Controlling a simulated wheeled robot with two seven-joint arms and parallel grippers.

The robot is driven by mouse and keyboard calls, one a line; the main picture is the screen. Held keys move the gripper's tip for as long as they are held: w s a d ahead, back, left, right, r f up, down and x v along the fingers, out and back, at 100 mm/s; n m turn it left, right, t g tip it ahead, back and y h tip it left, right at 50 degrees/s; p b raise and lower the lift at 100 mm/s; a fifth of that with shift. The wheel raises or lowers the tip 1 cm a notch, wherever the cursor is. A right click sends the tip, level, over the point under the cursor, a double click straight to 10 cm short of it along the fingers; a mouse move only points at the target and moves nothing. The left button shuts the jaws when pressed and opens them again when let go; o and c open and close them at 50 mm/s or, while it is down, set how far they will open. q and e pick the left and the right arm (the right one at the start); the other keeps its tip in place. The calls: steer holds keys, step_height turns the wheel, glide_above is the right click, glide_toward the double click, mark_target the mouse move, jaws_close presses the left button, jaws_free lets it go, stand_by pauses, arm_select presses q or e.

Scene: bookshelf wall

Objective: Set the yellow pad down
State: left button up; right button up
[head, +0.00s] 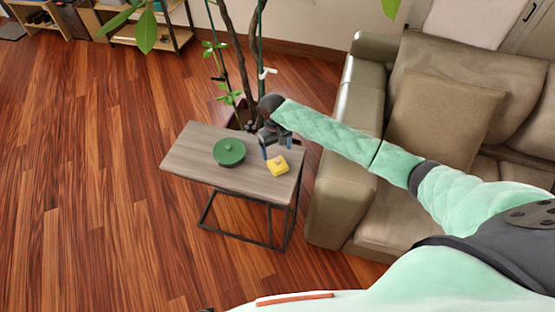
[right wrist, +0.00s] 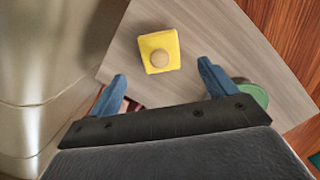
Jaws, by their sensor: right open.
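The yellow pad (head: 277,165) lies on the wooden top of a small side table (head: 205,148), near its right edge. It has a small round tan knob on top. In the right wrist view the yellow pad (right wrist: 158,52) sits on the tabletop, ahead of the fingers and apart from them. My right gripper (head: 273,149) is just above the table beside the pad. In the right wrist view its two blue fingers (right wrist: 165,86) are spread wide with nothing between them. My left gripper is not in view.
A round green lidded pot (head: 229,152) stands on the table left of the pad. A beige sofa (head: 335,190) is close on the table's right. A potted plant (head: 243,115) stands behind the table. Wooden floor is free at left.

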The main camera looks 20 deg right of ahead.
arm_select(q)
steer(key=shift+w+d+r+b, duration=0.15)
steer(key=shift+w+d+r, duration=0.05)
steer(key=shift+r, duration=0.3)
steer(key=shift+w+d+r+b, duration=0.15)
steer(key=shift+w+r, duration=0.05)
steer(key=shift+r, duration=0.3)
arm_select(e)
steer(key=shift+w+r, duration=0.2)
steer(key=shift+r, duration=1.7)
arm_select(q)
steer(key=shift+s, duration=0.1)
